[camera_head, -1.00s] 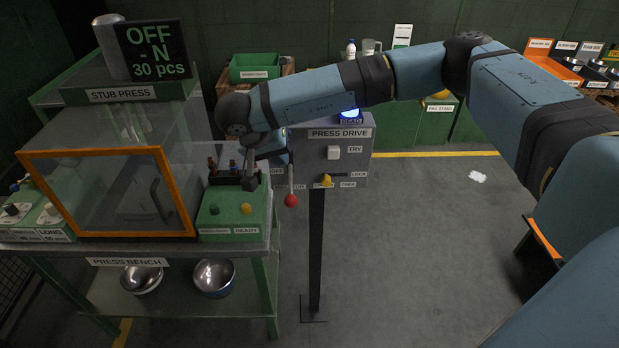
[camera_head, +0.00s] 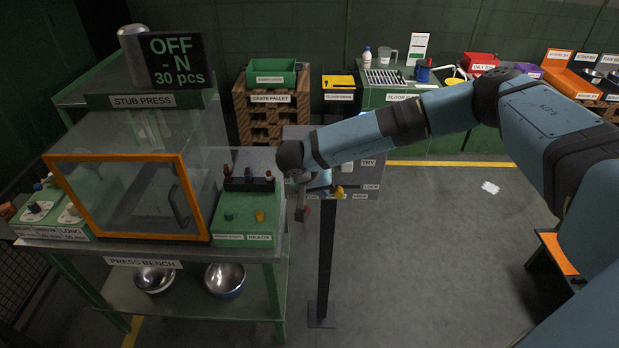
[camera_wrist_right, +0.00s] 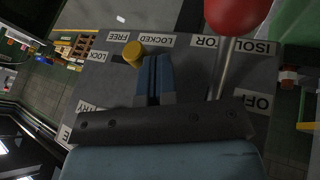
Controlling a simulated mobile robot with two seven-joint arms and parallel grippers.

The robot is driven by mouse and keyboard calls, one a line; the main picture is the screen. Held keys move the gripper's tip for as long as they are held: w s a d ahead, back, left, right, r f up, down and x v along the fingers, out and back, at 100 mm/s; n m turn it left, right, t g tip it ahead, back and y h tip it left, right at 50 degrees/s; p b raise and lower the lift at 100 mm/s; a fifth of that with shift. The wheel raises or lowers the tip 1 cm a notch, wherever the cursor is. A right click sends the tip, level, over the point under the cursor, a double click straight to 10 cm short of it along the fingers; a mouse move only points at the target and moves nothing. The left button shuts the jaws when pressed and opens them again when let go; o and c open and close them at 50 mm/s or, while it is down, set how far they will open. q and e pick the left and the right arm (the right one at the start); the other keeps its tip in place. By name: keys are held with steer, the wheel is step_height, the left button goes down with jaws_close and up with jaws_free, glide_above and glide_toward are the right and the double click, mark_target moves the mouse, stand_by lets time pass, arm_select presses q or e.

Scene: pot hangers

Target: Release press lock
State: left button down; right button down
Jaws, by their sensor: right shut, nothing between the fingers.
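The press drive panel (camera_head: 362,209) stands on a post right of the press bench. Its yellow lock knob (camera_head: 339,192) sits near the FREE and LOCK labels. In the right wrist view the yellow knob (camera_wrist_right: 133,54) is just left of my right gripper's fingertips. My right gripper (camera_wrist_right: 155,62) is shut and empty in front of the panel; in the head view it (camera_head: 304,206) is left of the knob. A gap or contact with the knob cannot be told. The isolator lever's red ball (camera_wrist_right: 236,12) is right of the fingers. My left gripper is out of view.
The stub press (camera_head: 130,195) has an orange-framed door and an OFF display (camera_head: 176,60). A dark rack (camera_head: 249,184) with small coloured pieces stands on its green control box (camera_head: 245,215). My right arm hides the panel's top. Floor right of the panel is mostly clear.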

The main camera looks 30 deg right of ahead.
steer(key=shift+s+d+f, duration=0.2)
steer(key=shift+s+d, duration=0.15)
steer(key=shift+d, duration=0.15)
